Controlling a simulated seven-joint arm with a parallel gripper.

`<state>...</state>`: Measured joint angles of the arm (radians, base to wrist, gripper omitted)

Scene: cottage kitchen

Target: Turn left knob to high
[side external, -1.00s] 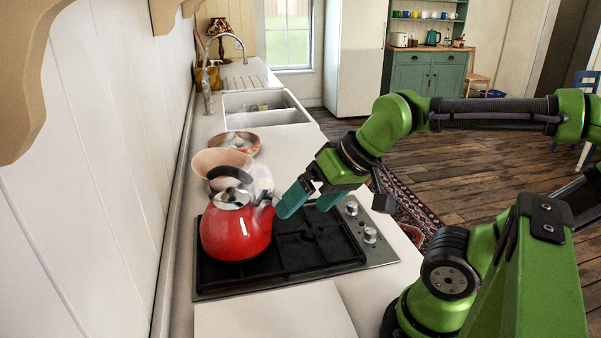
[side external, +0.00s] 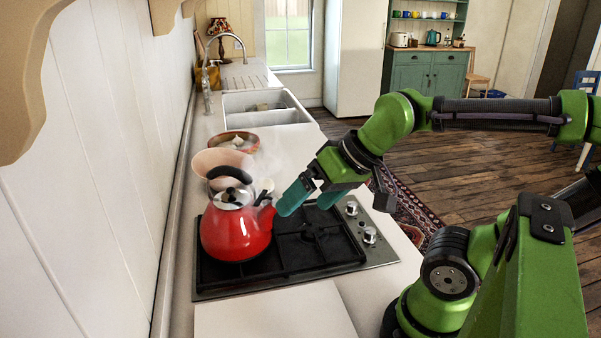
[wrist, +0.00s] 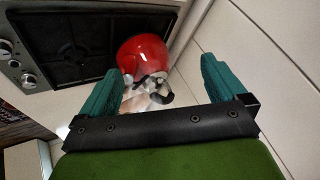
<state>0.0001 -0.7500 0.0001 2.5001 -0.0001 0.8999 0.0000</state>
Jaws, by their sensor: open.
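The hob's knobs stand on the right edge of the steel hob. In the side external view one knob (side external: 370,235) is nearer the camera and another knob (side external: 351,208) is farther back. In the wrist view knobs (wrist: 6,47) show at the upper left edge. I cannot tell their settings. My gripper (side external: 297,203) is open and empty above the far side of the hob, to the left of the knobs and apart from them. In the wrist view its teal fingers (wrist: 160,88) are wide apart, with the red kettle (wrist: 143,52) between and beyond them.
The red kettle (side external: 236,238) stands on the left of the hob (side external: 300,285), steaming, close to my fingers. Bowls (side external: 222,160) stand behind it, with a sink (side external: 262,103) farther back. The white wall is at left.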

